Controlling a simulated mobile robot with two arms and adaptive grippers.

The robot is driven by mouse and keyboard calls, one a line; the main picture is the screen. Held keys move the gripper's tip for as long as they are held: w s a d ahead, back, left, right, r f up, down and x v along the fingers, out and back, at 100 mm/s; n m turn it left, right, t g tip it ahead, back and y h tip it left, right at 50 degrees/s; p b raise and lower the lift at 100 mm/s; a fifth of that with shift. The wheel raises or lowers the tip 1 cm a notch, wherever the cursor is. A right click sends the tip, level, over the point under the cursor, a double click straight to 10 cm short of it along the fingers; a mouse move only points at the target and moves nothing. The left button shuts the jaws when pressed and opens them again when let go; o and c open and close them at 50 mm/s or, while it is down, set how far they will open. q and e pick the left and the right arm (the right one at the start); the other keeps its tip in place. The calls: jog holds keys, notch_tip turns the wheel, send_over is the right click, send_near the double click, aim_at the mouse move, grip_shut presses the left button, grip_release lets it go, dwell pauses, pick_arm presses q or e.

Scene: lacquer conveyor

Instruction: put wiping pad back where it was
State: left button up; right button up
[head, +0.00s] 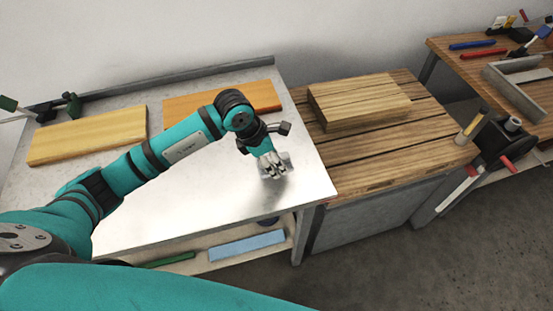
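My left gripper (272,169) points down at the right part of the metal-topped table (215,200), close to its surface. A small grey piece (287,159) shows right beside and behind the fingers. It may be the wiping pad, but it is too small and too covered to be sure. I cannot tell whether the fingers are closed on it. My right gripper is not in view.
A yellow board (88,137) and an orange board (225,98) lie on the metal top. A blue block (246,246) is on the shelf below. A thick wooden block (358,102) sits on the slatted bench (400,150). The front of the metal top is bare.

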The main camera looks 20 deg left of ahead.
pick_arm(q)
jog(key=shift+w, duration=0.3)
jog(key=shift+w+f+p, duration=0.15)
jog(key=shift+w+p, duration=0.15)
jog(key=shift+p, duration=0.05)
notch_tip(320, 180, down, 3)
jog(key=shift+f+p, duration=0.1)
jog(key=shift+p, duration=0.5)
jog(key=shift+f, duration=0.1)
jog(key=shift+f+b, duration=0.2)
jog(key=shift+b, duration=0.1)
jog(key=o, duration=1.1)
jog(key=shift+r, duration=0.1)
jog(key=shift+r+p, duration=0.25)
jog(key=shift+p, duration=0.1)
jog(key=b+v, duration=0.2)
jog(key=v, duration=0.8)
jog(key=shift+a+r, duration=0.1)
jog(key=shift+r, duration=0.1)
jog(key=shift+s+a+r, duration=0.2)
jog(key=shift+s+r, duration=0.05)
jog(key=shift+r, duration=0.4)
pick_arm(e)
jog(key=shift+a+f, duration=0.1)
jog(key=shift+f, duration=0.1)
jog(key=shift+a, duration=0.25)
